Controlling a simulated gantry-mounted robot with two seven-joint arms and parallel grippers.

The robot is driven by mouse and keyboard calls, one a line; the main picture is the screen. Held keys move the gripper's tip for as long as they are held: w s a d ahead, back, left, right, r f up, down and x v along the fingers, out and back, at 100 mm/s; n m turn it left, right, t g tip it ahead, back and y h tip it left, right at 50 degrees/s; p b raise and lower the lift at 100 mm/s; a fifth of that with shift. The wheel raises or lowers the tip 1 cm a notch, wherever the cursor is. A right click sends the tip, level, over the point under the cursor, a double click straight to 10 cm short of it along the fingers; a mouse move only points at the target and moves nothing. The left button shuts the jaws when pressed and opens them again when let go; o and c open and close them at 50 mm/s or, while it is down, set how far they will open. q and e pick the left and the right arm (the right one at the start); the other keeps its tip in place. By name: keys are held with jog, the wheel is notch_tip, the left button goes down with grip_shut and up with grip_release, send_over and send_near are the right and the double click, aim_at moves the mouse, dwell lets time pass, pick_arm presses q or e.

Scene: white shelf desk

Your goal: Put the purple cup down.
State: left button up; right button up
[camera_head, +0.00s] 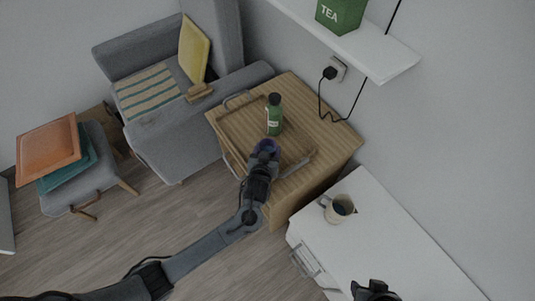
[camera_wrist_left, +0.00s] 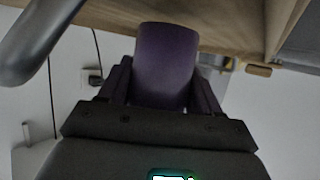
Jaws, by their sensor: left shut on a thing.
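The purple cup (camera_head: 266,146) is at the end of my left arm in the head view, over the near part of the wooden tray (camera_head: 299,158). In the left wrist view the purple cup (camera_wrist_left: 167,62) stands between the two dark fingers of my left gripper (camera_wrist_left: 165,90). My left gripper (camera_head: 263,154) is shut on it. I cannot tell whether the cup's base touches the tray. My right gripper (camera_head: 375,291) shows only partly at the bottom edge of the head view, above the white desk; its jaws cannot be made out.
A green bottle (camera_head: 274,115) stands on the tray, just beyond the cup. The tray lies on a wooden cabinet (camera_head: 335,135). A jug (camera_head: 339,209) stands on the white desk (camera_head: 390,245). A shelf (camera_head: 375,52) with a green tea box (camera_head: 340,14) is above.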

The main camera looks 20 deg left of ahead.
pick_arm(q)
jog(key=shift+f, duration=0.75)
jog(key=shift+f, duration=0.1)
jog(key=o, duration=1.2)
